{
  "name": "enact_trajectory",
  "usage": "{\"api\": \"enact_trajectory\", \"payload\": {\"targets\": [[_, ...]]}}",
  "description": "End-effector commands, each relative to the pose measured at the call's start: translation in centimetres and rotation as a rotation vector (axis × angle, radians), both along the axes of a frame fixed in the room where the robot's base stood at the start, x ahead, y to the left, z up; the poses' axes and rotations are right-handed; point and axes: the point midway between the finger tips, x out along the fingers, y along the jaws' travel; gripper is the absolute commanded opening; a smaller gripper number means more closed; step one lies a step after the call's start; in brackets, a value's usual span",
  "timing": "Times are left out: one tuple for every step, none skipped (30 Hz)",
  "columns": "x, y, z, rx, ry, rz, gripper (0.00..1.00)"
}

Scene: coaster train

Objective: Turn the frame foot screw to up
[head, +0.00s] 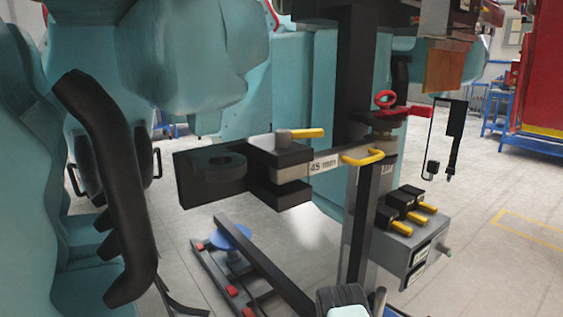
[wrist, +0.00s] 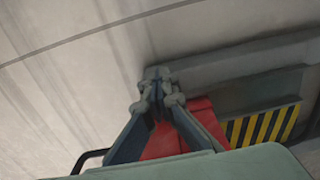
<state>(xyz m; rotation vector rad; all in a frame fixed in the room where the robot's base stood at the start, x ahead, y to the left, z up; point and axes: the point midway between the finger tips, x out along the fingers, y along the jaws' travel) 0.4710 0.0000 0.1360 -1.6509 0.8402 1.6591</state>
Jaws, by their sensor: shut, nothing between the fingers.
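A blue disc (head: 232,233) on a short grey stem stands at the low dark rails in the lower middle of the head view. It may be the frame foot screw, but I cannot tell for sure, nor can I read its up or down setting. My gripper (wrist: 157,76) shows in the wrist view with its fingertips together and nothing between them. I cannot make out the gripper in the head view. A red part (wrist: 165,140) shows behind the fingers, and I see no screw there.
A dark clamp block with a yellow pin (head: 306,133) and a "45 mm" label juts from the black post (head: 357,70). A grey box (head: 410,248) with yellow levers stands right. Teal seats (head: 30,170) fill the left. Yellow-black stripes (wrist: 262,124) edge a ledge.

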Motion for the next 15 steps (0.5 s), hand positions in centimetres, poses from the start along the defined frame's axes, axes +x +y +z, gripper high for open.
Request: {"api": "enact_trajectory", "payload": {"targets": [[0.2,-0.46,0.02,-0.006,-0.004,-0.002,0.0],[0.21,-0.53,0.02,-0.006,-0.005,-0.002,0.0],[0.23,-0.61,0.02,-0.006,-0.005,-0.002,0.0],[0.26,-0.68,0.03,-0.007,-0.005,-0.002,0.0],[0.28,-0.74,0.03,-0.007,-0.005,-0.002,0.0],[0.29,-0.79,0.05,-0.008,-0.006,-0.002,0.0],[0.3,-0.82,0.06,-0.009,-0.006,-0.002,0.0],[0.31,-0.85,0.06,-0.009,-0.006,-0.002,0.0],[0.3,-0.91,0.06,-0.01,-0.007,-0.002,0.0],[0.29,-0.95,0.06,-0.011,-0.008,-0.003,0.0],[0.27,-0.99,0.05,-0.011,-0.008,-0.003,0.0],[0.24,-1.05,0.03,-0.011,-0.008,-0.003,0.0],[0.2,-1.09,0.03,-0.012,-0.009,-0.004,0.0],[0.14,-1.13,0.02,-0.012,-0.009,-0.004,0.0],[0.05,-1.17,0.02,-0.012,-0.009,-0.004,0.0]]}}
